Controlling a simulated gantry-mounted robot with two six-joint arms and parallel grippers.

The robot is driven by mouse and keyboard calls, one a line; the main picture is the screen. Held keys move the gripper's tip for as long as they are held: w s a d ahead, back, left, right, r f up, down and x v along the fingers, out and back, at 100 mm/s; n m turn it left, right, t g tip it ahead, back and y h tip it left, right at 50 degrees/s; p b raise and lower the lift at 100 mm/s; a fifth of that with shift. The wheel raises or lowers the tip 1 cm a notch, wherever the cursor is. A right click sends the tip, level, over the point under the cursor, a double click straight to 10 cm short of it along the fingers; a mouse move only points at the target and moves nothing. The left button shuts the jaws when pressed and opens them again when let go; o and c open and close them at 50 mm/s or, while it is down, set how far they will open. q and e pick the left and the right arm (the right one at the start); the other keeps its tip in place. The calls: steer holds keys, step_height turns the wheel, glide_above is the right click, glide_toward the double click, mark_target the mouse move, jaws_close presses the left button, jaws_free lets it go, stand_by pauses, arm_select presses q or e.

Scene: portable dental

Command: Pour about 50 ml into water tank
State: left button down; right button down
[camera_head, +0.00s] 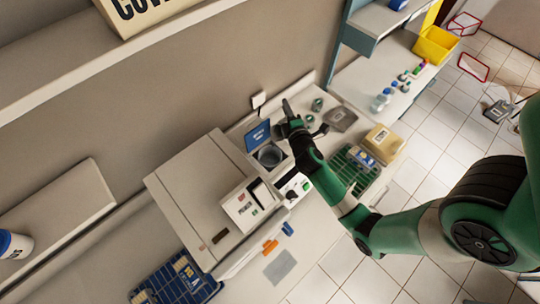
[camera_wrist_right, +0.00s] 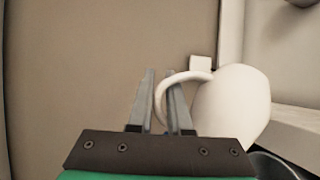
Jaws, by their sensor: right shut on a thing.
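In the right wrist view my gripper (camera_wrist_right: 162,95) is shut on the curved handle of a white jug (camera_wrist_right: 236,108). The jug's body is right of the fingers. A dark round rim (camera_wrist_right: 275,165) shows below the jug in the wrist view. My left gripper is not in view.
The white machine (camera_head: 195,190) stands on a counter against the wall. A green rack (camera_head: 352,172) and a beige box (camera_head: 384,143) are to the right. A blue tray (camera_head: 172,285) is at lower left.

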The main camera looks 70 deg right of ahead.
steer(key=shift+w+a+r+n+h+b, duration=0.15)
steer(key=shift+a+r+n+h+b, duration=0.3)
steer(key=shift+b, duration=0.55)
stand_by(0.4)
steer(key=d+m+y+p, duration=0.1)
steer(key=p, duration=0.2)
steer(key=r+p, duration=0.1)
steer(key=p, duration=0.3)
steer(key=shift+s+d+m+y, duration=0.35)
steer(key=shift+d, duration=0.05)
steer(key=shift+d+f+g+y+p, duration=0.2)
steer(key=shift+f+g+y+p, duration=0.15)
steer(key=shift+p, duration=0.4)
steer(key=shift+w+f+m+b, duration=0.1)
steer(key=shift+f+m+b, duration=0.25)
steer(key=shift+f, duration=0.45)
steer(key=shift+s+d+f+m+y+p, duration=0.3)
steer(key=shift+d+f+m+y+p, duration=0.3)
steer(key=shift+d+p, duration=0.35)
steer(key=shift+s+d+f+m+y+p, duration=0.25)
steer(key=shift+d+f+m+y+p, duration=0.3)
steer(key=shift+p, duration=0.6)
